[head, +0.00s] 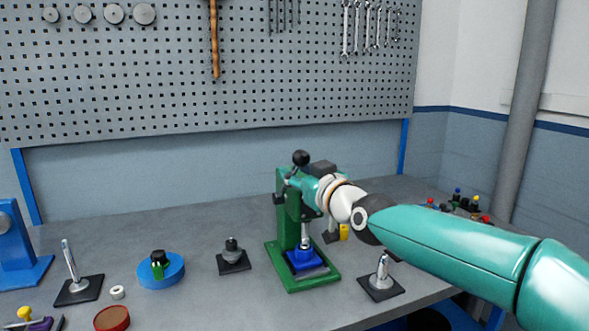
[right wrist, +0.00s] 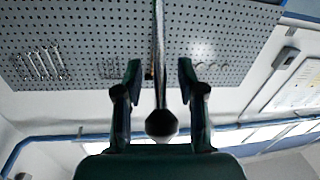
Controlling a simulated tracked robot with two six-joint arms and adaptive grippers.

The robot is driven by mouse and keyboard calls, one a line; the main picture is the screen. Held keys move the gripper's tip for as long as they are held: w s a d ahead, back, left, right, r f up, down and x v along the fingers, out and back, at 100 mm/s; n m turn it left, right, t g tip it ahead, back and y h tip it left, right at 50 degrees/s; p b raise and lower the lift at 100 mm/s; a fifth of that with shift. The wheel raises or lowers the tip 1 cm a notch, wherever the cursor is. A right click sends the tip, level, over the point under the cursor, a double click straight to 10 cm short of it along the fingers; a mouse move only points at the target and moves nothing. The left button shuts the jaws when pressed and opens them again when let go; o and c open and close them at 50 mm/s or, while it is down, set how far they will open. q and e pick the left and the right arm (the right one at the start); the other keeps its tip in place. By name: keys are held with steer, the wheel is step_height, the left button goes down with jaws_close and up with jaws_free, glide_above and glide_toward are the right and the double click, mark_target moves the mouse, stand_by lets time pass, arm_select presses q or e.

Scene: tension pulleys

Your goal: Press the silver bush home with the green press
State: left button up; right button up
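The green press (head: 283,238) stands on the bench in the middle of the head view. A blue block (head: 305,261) sits on its base, with a silver upright part (head: 304,241) above it; I cannot tell whether this is the silver bush or the ram. A black ball knob (head: 300,158) shows at the press top. My right gripper (head: 313,188) is beside the press head, partly blended with it. In the right wrist view its fingers (right wrist: 160,75) are apart, with a shiny rod (right wrist: 158,50) ending in a dark knob between them and gaps on both sides. My left gripper is out of view.
A silver part on a black plate (head: 381,285) stands right of the press, below my arm. Small coloured items (head: 462,203) stand at back right.

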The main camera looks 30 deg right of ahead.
steer(key=shift+w, duration=0.65)
jaws_close()
